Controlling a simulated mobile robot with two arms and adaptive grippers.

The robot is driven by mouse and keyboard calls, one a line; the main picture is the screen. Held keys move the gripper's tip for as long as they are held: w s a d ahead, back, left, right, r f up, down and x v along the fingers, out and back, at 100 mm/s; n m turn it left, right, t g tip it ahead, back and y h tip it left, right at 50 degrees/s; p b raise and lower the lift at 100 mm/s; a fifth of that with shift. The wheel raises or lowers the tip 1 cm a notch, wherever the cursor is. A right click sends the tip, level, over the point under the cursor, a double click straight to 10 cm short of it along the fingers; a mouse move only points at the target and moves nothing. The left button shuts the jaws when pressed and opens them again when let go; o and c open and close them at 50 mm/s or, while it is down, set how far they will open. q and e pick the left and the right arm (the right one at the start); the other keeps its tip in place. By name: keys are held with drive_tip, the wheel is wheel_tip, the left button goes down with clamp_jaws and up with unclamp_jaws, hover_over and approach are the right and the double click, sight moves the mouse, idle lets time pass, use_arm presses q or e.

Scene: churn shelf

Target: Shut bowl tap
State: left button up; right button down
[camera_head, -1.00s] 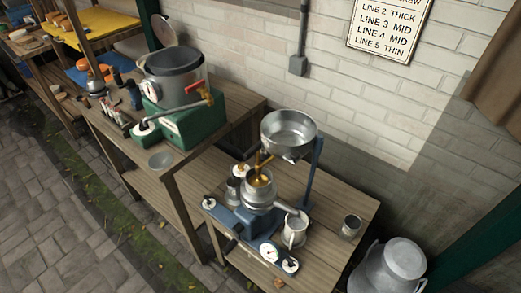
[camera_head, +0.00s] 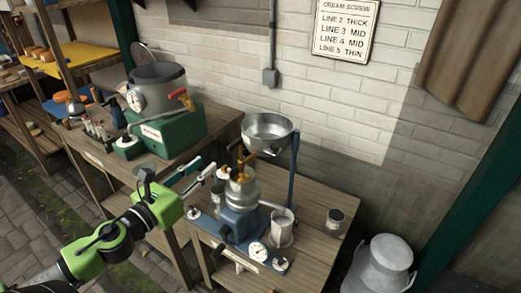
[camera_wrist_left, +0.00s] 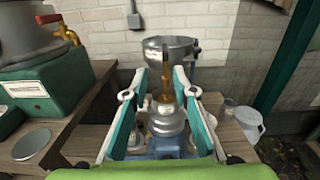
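A steel bowl (camera_head: 268,131) sits on a blue post above a cream separator (camera_head: 241,193) on the wooden bench. A brass tap (camera_head: 246,159) shows below the bowl's near side, over the separator's top. In the left wrist view the tap (camera_wrist_left: 165,84) stands upright between my fingers in the picture, beyond them, with the bowl (camera_wrist_left: 168,47) behind. My left gripper (camera_head: 205,165) is open and empty, left of the tap and apart from it. Its fingers (camera_wrist_left: 159,72) show spread in the wrist view. My right gripper is not in view.
A green-based pot (camera_head: 161,90) with a red-handled tap (camera_head: 180,94) stands at the left. A milk churn (camera_head: 379,265) stands at the right.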

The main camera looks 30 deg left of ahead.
sight(236, 141)
use_arm(q)
drive_tip(key=shift+m, duration=0.3)
drive_tip(key=w, duration=0.4)
drive_tip(key=w+d+p, duration=0.1)
drive_tip(key=w, duration=0.3)
drive_tip(key=w+r+p, duration=0.1)
drive_tip(key=w, duration=0.3)
drive_tip(key=shift+d, duration=0.4)
drive_tip(key=shift+w+d+f, duration=0.1)
drive_tip(key=shift+w+f, duration=0.1)
drive_tip(key=shift+w, duration=0.8)
clamp_jaws()
